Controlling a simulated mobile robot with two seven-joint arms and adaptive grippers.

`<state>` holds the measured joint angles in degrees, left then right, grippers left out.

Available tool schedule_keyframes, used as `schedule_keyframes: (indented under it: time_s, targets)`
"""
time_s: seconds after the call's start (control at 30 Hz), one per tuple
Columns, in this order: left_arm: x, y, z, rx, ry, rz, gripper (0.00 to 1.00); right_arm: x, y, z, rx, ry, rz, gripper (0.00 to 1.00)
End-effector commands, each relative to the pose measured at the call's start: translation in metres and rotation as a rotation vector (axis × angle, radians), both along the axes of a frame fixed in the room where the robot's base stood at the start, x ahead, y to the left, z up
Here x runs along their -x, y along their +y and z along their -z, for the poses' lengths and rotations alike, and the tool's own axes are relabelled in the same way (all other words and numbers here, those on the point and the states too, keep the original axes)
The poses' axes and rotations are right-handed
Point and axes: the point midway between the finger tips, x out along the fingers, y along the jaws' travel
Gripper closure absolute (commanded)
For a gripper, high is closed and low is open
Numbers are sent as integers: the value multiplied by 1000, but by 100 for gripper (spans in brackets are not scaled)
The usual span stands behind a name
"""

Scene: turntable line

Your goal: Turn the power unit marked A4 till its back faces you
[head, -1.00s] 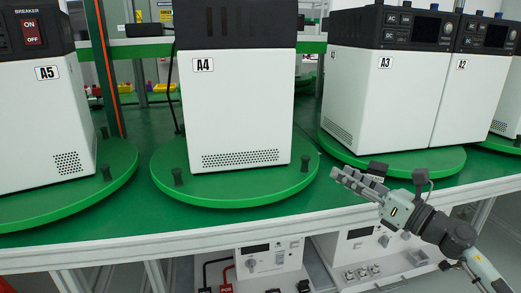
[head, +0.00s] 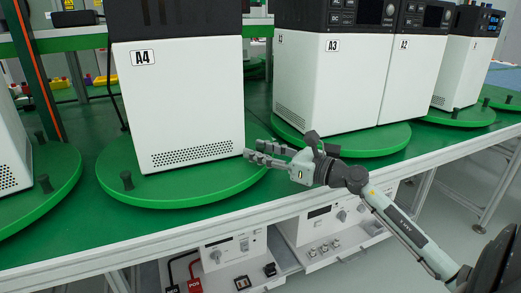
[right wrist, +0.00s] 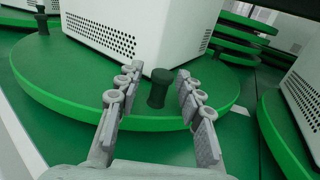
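The power unit marked A4 (head: 185,105) is a white box with a black top on a round green turntable (head: 170,196). Its label and a vent grille face me in the head view; its back does not show there. A black peg (head: 127,181) stands at the turntable's front left. My right gripper (head: 254,152) is at the turntable's right edge. In the right wrist view, the right gripper (right wrist: 157,88) is open, with another black peg (right wrist: 160,88) of this turntable between its fingertips, gaps showing on both sides. My left gripper is not in view.
Unit A3 (head: 315,85) stands close on the right on its own turntable (head: 375,143). Another turntable (head: 50,190) is on the left. The bench's pale front edge (head: 150,240) runs below, with devices under it.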

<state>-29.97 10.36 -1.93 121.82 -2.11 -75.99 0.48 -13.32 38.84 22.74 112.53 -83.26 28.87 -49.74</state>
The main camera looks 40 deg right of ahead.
Motion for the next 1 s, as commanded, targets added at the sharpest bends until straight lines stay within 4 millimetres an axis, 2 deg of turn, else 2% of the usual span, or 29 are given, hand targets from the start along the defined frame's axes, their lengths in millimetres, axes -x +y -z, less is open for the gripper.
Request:
schedule_keyframes:
  time_s: [0.13, 0.43, 1.0]
  targets:
    - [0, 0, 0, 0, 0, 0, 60, 0, 0, 0, 0, 0, 0, 64]
    - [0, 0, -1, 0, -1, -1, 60, 0, 0, 0, 0, 0, 0, 100]
    - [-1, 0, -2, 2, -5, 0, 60, -3, 2, 0, -3, 0, 0, 100]
